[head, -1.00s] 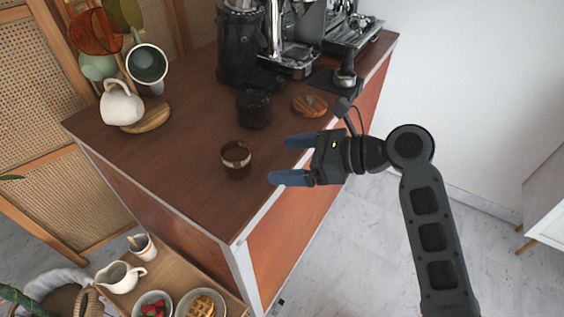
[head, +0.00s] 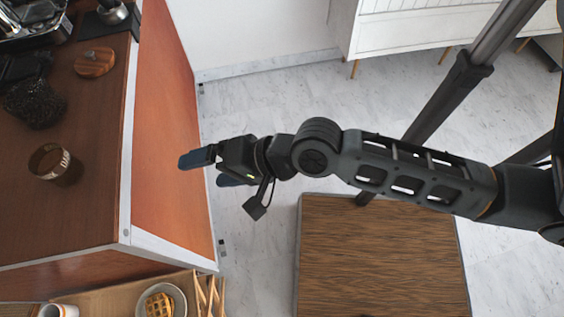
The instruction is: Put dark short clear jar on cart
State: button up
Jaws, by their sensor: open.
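A low brown wooden surface (head: 380,250) with a grey edge lies at the lower right; I cannot tell whether this is the cart.
Coffee equipment (head: 30,20) is at the back left. A lower wooden tray (head: 105,298) holds a waffle bowl (head: 160,302) and a white cup (head: 58,311). A white cabinet (head: 405,25) stands at the back. The low brown surface is bare.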

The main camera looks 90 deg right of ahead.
jog(key=s+a+r+n+t, duration=0.2)
jog(key=s+a+r+n, duration=0.1)
jog(key=s+r+n, duration=0.7)
jog(key=s+n, duration=0.4)
jog(key=n, duration=0.3)
jog(key=shift+s+a+t, duration=0.25)
jog(key=shift+s+t, duration=0.05)
jog(key=shift+t, duration=0.1)
